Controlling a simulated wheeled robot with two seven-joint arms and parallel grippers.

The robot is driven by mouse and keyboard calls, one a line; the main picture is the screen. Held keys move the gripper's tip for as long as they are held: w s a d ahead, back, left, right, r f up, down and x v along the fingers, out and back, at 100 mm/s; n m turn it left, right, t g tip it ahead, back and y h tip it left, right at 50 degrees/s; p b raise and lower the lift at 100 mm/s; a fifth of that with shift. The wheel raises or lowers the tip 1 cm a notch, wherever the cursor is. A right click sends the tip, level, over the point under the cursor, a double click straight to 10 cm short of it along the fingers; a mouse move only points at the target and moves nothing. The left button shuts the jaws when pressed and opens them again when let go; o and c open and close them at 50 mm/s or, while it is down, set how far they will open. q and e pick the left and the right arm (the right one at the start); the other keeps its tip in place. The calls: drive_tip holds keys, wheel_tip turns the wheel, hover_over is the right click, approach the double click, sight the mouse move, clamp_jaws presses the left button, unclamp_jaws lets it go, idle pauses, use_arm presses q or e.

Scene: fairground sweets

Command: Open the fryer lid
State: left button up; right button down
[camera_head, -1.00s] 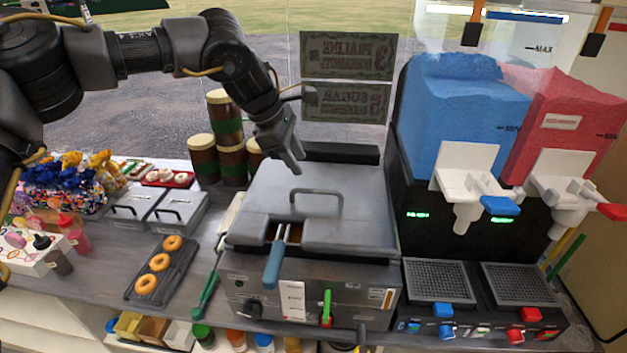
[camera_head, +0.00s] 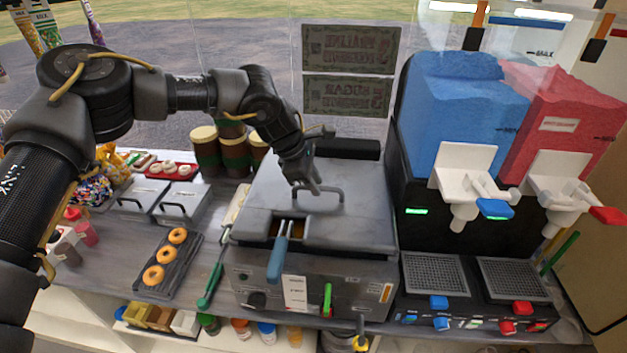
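The fryer (camera_head: 350,290) is a grey metal box on the counter, with knobs and a green switch on its front. Its grey lid (camera_head: 350,225) lies flat and closed on top, with a dark bar handle (camera_head: 322,203) near the middle. A blue-handled basket (camera_head: 278,262) sticks out through a notch in the lid's front edge. My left gripper (camera_head: 316,188) points down at the handle's left part, very close to it. I cannot tell whether it touches the handle or how far its fingers are apart. My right gripper is not in view.
A slush machine with blue and red tanks (camera_head: 468,115) stands close on the right. Brown jars (camera_head: 206,152) stand behind left. A tray of doughnuts (camera_head: 170,268) and green-handled tongs (camera_head: 212,285) lie left of the fryer. Two signs (camera_head: 350,50) hang behind.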

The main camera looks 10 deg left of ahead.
use_arm(q)
clamp_jaws()
drive_tip(key=shift+w+r, duration=0.25)
drive_tip(key=shift+r, duration=0.25)
drive_tip(key=w+r+p, duration=0.7)
drive_tip(key=r, duration=0.2)
drive_tip(key=shift+w+r, duration=0.2)
drive_tip(key=shift+a, duration=0.1)
